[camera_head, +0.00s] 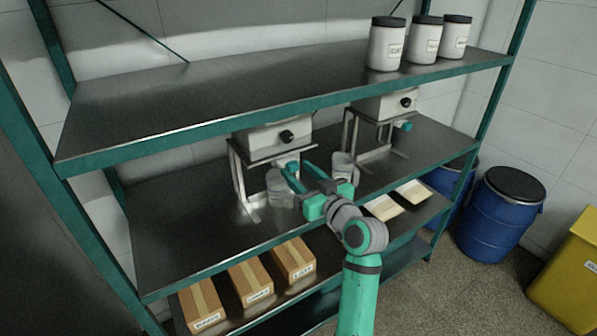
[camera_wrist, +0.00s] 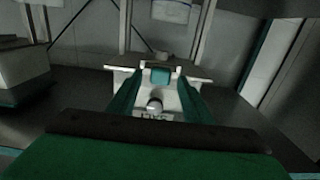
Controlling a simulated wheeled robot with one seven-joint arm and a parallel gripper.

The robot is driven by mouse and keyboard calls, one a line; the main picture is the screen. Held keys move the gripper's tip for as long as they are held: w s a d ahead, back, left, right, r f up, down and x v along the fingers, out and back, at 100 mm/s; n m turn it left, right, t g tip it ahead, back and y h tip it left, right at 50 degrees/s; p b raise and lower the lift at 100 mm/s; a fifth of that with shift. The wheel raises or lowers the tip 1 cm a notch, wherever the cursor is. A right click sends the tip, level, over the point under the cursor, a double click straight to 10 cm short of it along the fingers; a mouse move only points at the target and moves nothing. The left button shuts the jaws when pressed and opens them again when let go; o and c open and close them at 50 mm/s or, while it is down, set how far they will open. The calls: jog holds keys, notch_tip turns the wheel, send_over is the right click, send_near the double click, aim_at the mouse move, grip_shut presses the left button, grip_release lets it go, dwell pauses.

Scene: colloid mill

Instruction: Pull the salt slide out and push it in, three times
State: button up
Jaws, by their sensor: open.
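A white dispenser box (camera_head: 272,141) with a dark round knob stands on a metal frame on the middle shelf; its label is too blurred to read, so I cannot tell if it is the salt one. My gripper (camera_head: 298,170) is in front of it, just below the box, open. In the wrist view, the fingers of my gripper (camera_wrist: 160,88) reach along both sides of the dispenser's teal slide handle (camera_wrist: 160,75), with no clear contact. The head view mostly hides this handle behind the fingers. A second similar dispenser (camera_head: 382,106) stands to the right, its teal handle (camera_head: 403,126) visible.
Clear jars (camera_head: 279,187) (camera_head: 343,168) stand under and beside the near dispenser. The upper shelf (camera_head: 250,98) runs above and holds white jars (camera_head: 387,45). Boxes (camera_head: 248,281) sit on the lower shelf. Blue drums (camera_head: 500,215) and a yellow bin (camera_head: 565,275) stand right.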

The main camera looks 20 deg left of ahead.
jog(key=v, duration=1)
jog(key=s+d+f+m+t+h, duration=0.2)
jog(key=s+d+f+m+h, duration=0.4)
jog(key=f, duration=0.7)
jog(key=s+d+f+m+t+h, duration=0.15)
jog(key=s+f+m+h, duration=0.3)
jog(key=s+f, duration=0.65)
jog(key=s+d+f+m+h, duration=0.1)
jog(key=s+d+f+h, duration=0.1)
jog(key=s+f, duration=0.35)
jog(key=s+d+f+m+h, duration=0.1)
jog(key=s+d+f, duration=0.1)
jog(key=s, duration=0.6)
jog(key=s+d+r+n, duration=0.1)
jog(key=s+r, duration=0.3)
jog(key=s, duration=1)
jog(key=shift+n, duration=0.75)
